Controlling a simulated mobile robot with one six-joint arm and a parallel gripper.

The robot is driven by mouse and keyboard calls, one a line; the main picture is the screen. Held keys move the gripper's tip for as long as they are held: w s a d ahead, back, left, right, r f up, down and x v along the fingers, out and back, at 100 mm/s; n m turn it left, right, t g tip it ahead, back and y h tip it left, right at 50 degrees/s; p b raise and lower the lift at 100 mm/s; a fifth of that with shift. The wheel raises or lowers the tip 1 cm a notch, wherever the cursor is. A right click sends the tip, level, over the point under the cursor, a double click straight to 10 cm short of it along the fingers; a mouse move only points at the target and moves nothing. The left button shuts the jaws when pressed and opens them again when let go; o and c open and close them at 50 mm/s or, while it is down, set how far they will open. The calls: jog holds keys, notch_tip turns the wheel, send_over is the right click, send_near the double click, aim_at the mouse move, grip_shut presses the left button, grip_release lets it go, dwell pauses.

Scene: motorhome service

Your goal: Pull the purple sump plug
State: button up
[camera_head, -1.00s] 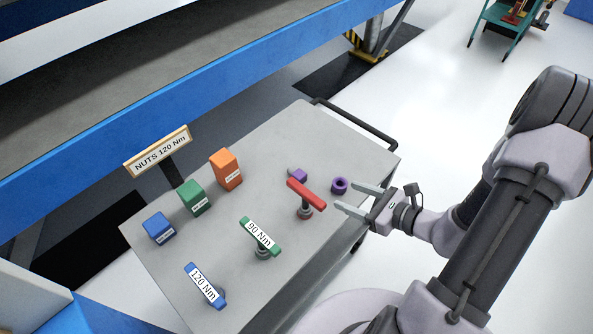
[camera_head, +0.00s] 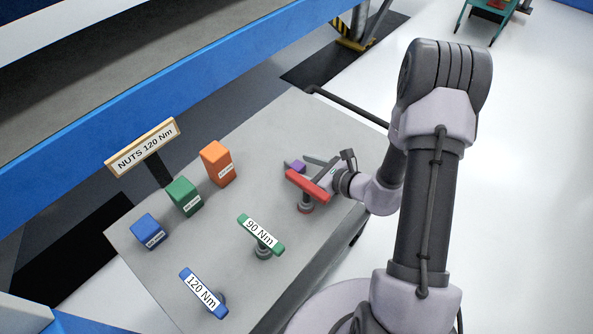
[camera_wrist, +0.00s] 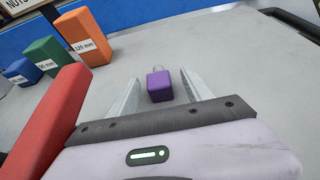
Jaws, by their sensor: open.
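The purple sump plug (camera_head: 298,167) lies on the grey cart top, partly hidden by the red handle and my gripper in the head view. In the wrist view the purple plug (camera_wrist: 160,87) is a small block with a grey stub at its far end. My gripper (camera_wrist: 160,80) is open, with one finger on each side of the plug and a gap showing beside it. In the head view my gripper (camera_head: 299,161) is low over the cart, behind the red handle.
The red T-handle (camera_head: 308,186) stands very close to my gripper; it fills the left of the wrist view (camera_wrist: 45,125). A green 90 Nm handle (camera_head: 261,234) and blue 120 Nm handle (camera_head: 203,292) stand nearer. Orange (camera_head: 217,163), green (camera_head: 184,196) and blue (camera_head: 148,231) blocks stand left.

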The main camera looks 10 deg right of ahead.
aim_at(301, 167)
jog(key=x, duration=0.3)
jog(key=shift+a+f+b, duration=0.15)
jog(key=shift+a+b, duration=0.05)
jog(key=shift+b, duration=0.1)
jog(key=shift+c, duration=0.5)
grip_shut()
